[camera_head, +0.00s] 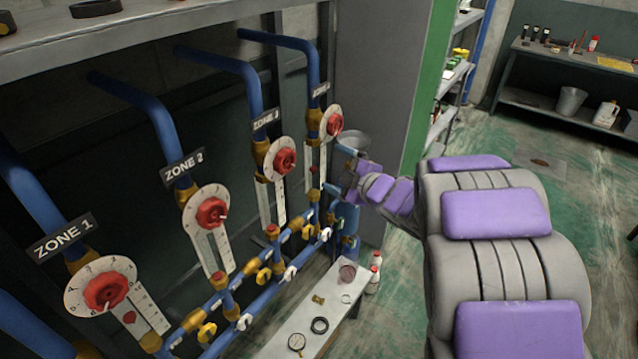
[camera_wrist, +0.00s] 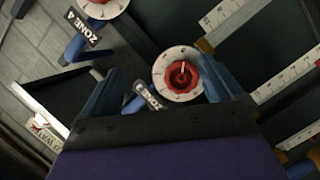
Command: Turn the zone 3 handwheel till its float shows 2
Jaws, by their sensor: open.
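The zone 3 handwheel (camera_head: 285,161) is a red knob on a round white dial, third from the left on the pipe wall. Its white scale (camera_head: 279,203) hangs below; the float reading is too small to make out. My gripper (camera_head: 338,169) is right of this wheel, below the zone 4 wheel, apart from the zone 3 wheel. In the wrist view the zone 3 handwheel (camera_wrist: 182,73) shows ahead between the two blue fingers of my gripper (camera_wrist: 160,70), nearer the right one. The ZONE 3 label (camera_wrist: 150,97) is partly legible. The gripper is open and empty.
The zone 4 handwheel (camera_head: 334,124) is close above my gripper. Zone 2 (camera_head: 212,212) and zone 1 (camera_head: 106,291) wheels are left. Blue pipes with yellow valves (camera_head: 264,276) run below. A low bench (camera_head: 290,335) holds small parts. Green floor (camera_head: 590,220) is open at right.

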